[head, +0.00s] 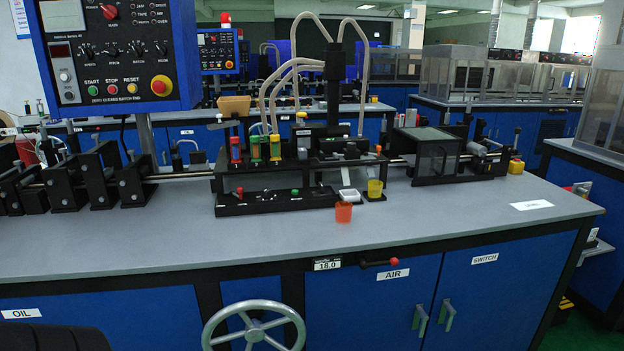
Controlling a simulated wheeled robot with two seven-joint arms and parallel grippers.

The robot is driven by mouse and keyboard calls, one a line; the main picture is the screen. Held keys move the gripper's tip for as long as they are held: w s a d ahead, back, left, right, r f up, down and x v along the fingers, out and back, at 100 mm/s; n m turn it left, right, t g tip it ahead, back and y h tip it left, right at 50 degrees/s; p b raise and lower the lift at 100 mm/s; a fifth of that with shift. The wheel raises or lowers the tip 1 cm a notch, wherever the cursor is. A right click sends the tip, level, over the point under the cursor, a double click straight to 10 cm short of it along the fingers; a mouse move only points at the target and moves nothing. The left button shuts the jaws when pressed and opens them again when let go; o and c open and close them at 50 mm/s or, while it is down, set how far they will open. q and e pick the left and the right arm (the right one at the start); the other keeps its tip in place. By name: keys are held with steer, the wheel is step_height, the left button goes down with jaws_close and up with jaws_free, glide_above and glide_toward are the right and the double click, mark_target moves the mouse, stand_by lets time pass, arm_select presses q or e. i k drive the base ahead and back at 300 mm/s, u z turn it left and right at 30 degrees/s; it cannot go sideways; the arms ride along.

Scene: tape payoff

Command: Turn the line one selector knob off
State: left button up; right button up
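A blue-framed control panel (115,55) hangs at the upper left above the bench, cut off by the top edge. A red rotary knob (109,12) sits near its top, with small labels around it. Several black knobs (112,49) run in a row below it. I cannot read which knob is line one, nor its exact setting. Lower down are green, red and yellow buttons and a red emergency stop (160,86) on a yellow base. Neither of my grippers is in view. A dark rounded shape at the bottom left may be part of me.
A grey-topped bench (430,225) with blue cabinets spans the front. A grey handwheel (253,327) sticks out below. A second panel (218,51) stands behind. The right bench top is mostly clear.

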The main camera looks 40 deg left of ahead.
mark_target(266, 192)
steer(key=u, duration=0.3)
steer(key=i, duration=1.1)
steer(key=u, duration=0.65)
